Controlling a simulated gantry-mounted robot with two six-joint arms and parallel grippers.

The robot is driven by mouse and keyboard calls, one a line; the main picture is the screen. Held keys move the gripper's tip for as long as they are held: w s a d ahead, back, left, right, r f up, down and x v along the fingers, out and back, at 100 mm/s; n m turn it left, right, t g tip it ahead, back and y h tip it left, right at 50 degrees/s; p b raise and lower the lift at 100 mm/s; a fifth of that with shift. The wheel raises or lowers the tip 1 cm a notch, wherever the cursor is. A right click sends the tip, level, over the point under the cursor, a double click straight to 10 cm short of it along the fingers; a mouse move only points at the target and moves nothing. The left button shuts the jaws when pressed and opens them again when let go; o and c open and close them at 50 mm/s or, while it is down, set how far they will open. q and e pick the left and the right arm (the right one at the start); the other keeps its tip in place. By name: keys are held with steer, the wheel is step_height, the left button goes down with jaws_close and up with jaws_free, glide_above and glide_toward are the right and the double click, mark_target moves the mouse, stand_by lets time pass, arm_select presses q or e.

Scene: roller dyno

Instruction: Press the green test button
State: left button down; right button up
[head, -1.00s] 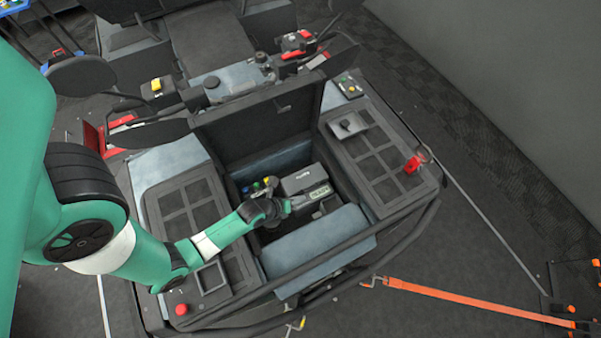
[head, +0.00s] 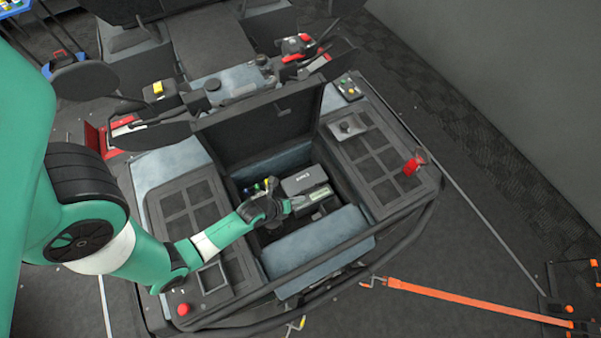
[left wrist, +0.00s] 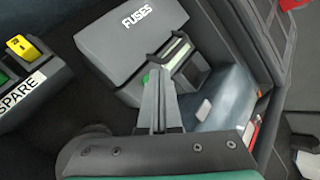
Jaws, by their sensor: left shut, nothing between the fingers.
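My left gripper (head: 294,205) reaches into the open bay of the machine. Its fingers (left wrist: 163,76) are shut and empty. They point at a dark unit with a pale display strip (left wrist: 177,54), beside the black FUSES box (left wrist: 130,40). A small green button (left wrist: 145,78) shows just left of the fingertips in the left wrist view. It is partly hidden, and I cannot tell whether the fingers touch it. In the head view the arm and gripper hide the button, while the FUSES box (head: 302,179) shows beyond the fingers. My right gripper is not in view.
A raised dark lid (head: 262,122) stands behind the bay, and a blue-grey padded edge (head: 318,247) lies in front. A yellow switch (left wrist: 22,46) by a SPARE label sits left in the wrist view. A red button (head: 183,310) is on the front left deck.

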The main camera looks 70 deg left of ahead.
arm_select(q)
step_height(320, 180, up, 5)
steer(key=p, duration=0.4)
stand_by(0.3)
stand_by(0.4)
